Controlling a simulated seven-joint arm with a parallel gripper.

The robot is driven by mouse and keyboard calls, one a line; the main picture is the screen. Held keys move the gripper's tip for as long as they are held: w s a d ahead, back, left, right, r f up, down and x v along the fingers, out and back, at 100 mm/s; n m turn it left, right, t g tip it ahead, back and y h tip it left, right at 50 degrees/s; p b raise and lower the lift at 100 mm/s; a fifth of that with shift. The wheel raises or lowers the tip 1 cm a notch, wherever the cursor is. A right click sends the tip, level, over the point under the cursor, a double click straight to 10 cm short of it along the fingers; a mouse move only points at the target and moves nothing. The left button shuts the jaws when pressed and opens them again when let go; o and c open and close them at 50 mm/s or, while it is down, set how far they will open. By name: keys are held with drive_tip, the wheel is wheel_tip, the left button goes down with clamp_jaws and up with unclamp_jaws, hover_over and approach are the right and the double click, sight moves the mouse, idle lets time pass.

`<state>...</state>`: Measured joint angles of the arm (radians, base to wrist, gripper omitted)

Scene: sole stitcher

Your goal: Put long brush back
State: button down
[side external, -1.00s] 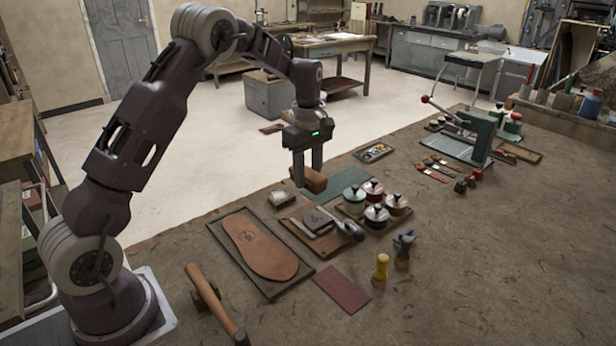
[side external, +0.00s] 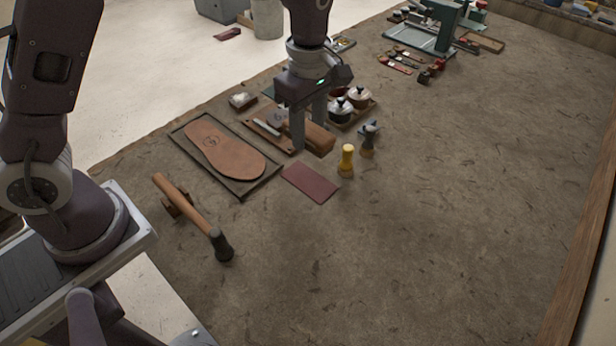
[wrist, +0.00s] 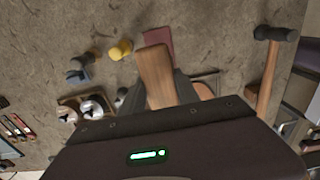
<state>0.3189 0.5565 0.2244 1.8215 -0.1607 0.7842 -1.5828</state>
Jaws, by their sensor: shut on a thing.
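The long brush (side external: 320,142) shows as a brown wooden body; no bristles can be made out. My gripper (side external: 308,130) is shut on it, with one finger on each side. In the side view the brush overlaps the right end of a small wooden tool tray (side external: 270,135); how high it is above the table is hard to tell. In the wrist view the brush (wrist: 155,72) sticks out past my gripper, pointing toward a dark red sheet (wrist: 158,42). The brush's underside is hidden.
A leather sole (side external: 228,152) lies on a dark board at left. A yellow-handled tool (side external: 346,160) and a dark tool (side external: 368,140) stand close right of the brush. Lidded jars (side external: 341,110) are behind. A hammer (side external: 195,218) lies front left. The right foreground is clear.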

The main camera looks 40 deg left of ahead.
sight(309, 181)
drive_tip(key=f, duration=1)
drive_tip(key=shift+s+d, duration=0.3)
drive_tip(key=shift+d, duration=0.1)
drive_tip(key=shift+f, duration=0.15)
drive_tip(key=c, duration=0.9)
unclamp_jaws()
